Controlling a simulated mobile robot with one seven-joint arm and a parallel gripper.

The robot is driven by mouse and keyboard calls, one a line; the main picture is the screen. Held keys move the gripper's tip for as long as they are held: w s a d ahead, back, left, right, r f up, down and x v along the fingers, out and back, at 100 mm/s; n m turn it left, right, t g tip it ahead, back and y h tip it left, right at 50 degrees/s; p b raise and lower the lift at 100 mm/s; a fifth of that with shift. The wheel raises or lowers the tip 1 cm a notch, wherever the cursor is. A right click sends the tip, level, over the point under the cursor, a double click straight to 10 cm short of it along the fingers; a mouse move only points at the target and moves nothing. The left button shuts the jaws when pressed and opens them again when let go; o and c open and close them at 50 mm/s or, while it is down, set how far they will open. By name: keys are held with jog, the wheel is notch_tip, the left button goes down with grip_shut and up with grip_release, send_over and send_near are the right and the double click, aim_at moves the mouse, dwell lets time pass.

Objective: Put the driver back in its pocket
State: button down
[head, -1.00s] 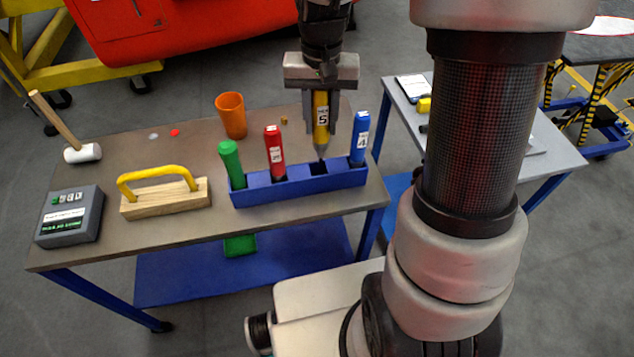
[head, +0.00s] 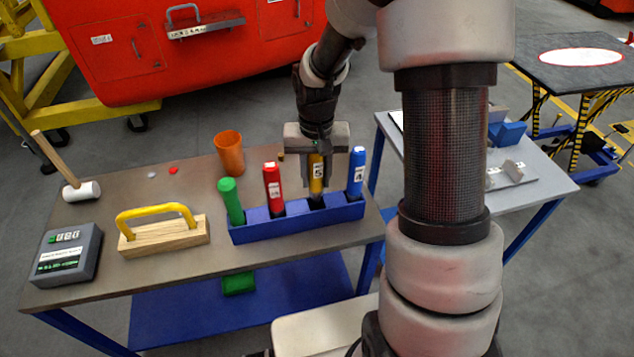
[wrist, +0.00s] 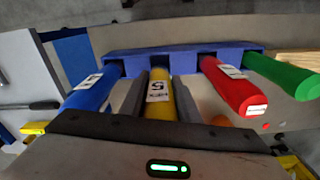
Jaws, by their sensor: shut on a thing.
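The yellow driver (head: 316,173), labelled HEX 5, is upright between the fingers of my gripper (head: 317,165), which is shut on its handle. Its lower end is in a pocket of the blue rack (head: 260,226), between the red driver (head: 273,187) and the blue driver (head: 356,172). How deep it sits I cannot tell. The green driver (head: 231,201) stands at the rack's left end. In the wrist view the yellow driver (wrist: 158,108) lies between my fingers and reaches the rack (wrist: 180,57).
On the same table are an orange cup (head: 229,153) behind the rack, a wooden float with yellow handle (head: 164,230), a grey box (head: 66,255) and a mallet (head: 80,191). A grey side table (head: 530,185) stands to the right.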

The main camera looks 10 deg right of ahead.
jog(key=c, duration=1.3)
grip_release()
jog(key=f, duration=0.1)
jog(key=s+f, duration=0.1)
jog(key=shift+s+f+g, duration=0.15)
jog(key=shift+f+g, duration=0.15)
jog(key=shift+f, duration=0.05)
jog(key=shift+c, duration=0.2)
jog(key=shift+w+r, duration=0.15)
jog(key=shift+r, duration=2)
jog(key=shift+w+r, duration=0.2)
jog(key=shift+r, duration=1.95)
jog(key=shift+w+r, duration=0.15)
jog(key=shift+r, duration=2)
jog(key=s+r+n+t, duration=0.1)
jog(key=s+r+t, duration=0.1)
jog(key=s+r, duration=0.4)
jog(key=s+r+n+t, duration=0.1)
jog(key=s+r+t, duration=0.2)
jog(key=s, duration=0.9)
notch_tip(320, 180, up, 3)
jog(key=shift+r+n+t, duration=0.1)
jog(key=shift+n+t, duration=0.2)
